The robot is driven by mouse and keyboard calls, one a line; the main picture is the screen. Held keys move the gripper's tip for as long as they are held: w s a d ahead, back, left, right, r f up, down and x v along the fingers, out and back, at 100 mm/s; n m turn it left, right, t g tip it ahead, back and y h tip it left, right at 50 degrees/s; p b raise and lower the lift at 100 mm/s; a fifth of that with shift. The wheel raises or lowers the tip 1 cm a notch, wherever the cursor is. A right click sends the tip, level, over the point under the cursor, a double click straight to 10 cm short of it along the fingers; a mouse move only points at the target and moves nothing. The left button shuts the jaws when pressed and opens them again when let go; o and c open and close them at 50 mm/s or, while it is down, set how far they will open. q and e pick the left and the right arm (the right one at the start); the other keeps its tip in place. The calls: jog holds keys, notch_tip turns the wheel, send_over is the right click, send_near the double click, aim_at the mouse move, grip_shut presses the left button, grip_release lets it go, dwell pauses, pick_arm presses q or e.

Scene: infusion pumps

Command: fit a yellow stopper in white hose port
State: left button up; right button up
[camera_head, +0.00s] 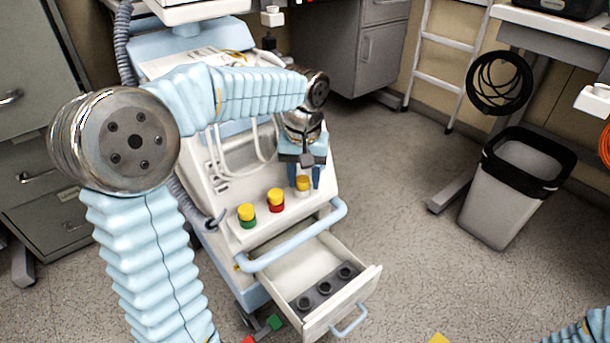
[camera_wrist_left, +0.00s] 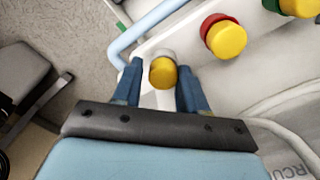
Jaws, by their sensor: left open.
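In the head view a yellow stopper (camera_head: 302,181) sits on the white hose port (camera_head: 302,192) on the cart's front panel. My left gripper (camera_head: 303,184) is over it from above, with a blue finger on either side. In the left wrist view the yellow stopper (camera_wrist_left: 162,73) lies between the two open fingers (camera_wrist_left: 160,80); the white port (camera_wrist_left: 164,54) shows just behind it. Gaps show between stopper and fingers. Other yellow stoppers sit on the red port (camera_head: 277,207) and the green port (camera_head: 248,224). My right gripper is out of view.
A light blue handle (camera_head: 293,243) runs in front of the ports. Below it an open drawer (camera_head: 365,284) holds a dark block with three round holes (camera_head: 325,288). Coloured pieces lie on the floor at the bottom. A waste bin (camera_head: 505,195) stands right; the floor between is clear.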

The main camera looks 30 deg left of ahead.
pick_arm(q)
notch_tip(320, 180, up, 14)
jog(key=p, duration=0.3)
